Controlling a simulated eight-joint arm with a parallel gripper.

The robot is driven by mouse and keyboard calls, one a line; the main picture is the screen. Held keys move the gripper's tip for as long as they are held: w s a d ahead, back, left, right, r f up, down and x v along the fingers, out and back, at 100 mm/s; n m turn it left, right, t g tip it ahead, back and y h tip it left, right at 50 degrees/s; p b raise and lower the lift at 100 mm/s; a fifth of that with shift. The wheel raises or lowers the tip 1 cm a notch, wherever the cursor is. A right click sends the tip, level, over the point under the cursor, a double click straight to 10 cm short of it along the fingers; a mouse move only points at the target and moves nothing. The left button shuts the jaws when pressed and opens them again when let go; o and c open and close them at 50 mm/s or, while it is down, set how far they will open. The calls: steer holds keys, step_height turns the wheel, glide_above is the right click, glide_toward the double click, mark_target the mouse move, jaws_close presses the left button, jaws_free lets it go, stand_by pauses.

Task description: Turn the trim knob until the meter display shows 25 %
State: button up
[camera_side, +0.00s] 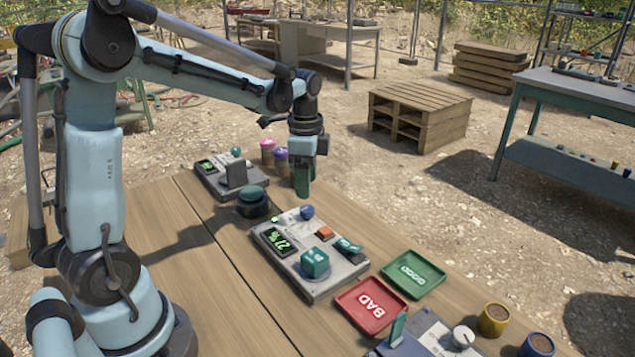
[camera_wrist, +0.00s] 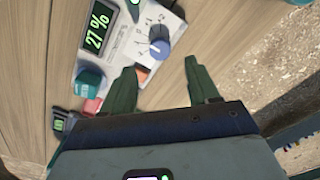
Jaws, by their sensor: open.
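The meter is a grey box (camera_side: 310,285) on the wooden table. Its green-lit display (camera_side: 275,241) reads 27 % in the wrist view (camera_wrist: 97,27). A round blue knob (camera_side: 307,212), apparently the trim knob, stands at the box's far end; it also shows in the wrist view (camera_wrist: 159,49) beside a pale dial plate. My gripper (camera_side: 302,190) hangs pointing down beyond the blue knob in the side view. Its two green fingers are apart and empty in the wrist view (camera_wrist: 160,70), with the blue knob just past the fingertips, not touched.
The box also carries a teal block-shaped knob (camera_side: 314,263) and an orange part (camera_side: 325,233). A dark round knob (camera_side: 252,201) and another meter box (camera_side: 218,180) stand farther back. Red BAD (camera_side: 369,305) and green GOOD (camera_side: 413,274) trays lie to the right.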

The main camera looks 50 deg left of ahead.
mark_target(307, 208)
steer(key=shift+f, duration=3.2)
steer(key=c, duration=1)
steer(key=shift+c, duration=0.2)
steer(key=shift+n, duration=0.4)
steer(key=n, duration=0.5)
steer(key=shift+n, duration=0.3)
steer(key=n, duration=0.5)
steer(key=shift+n, duration=0.4)
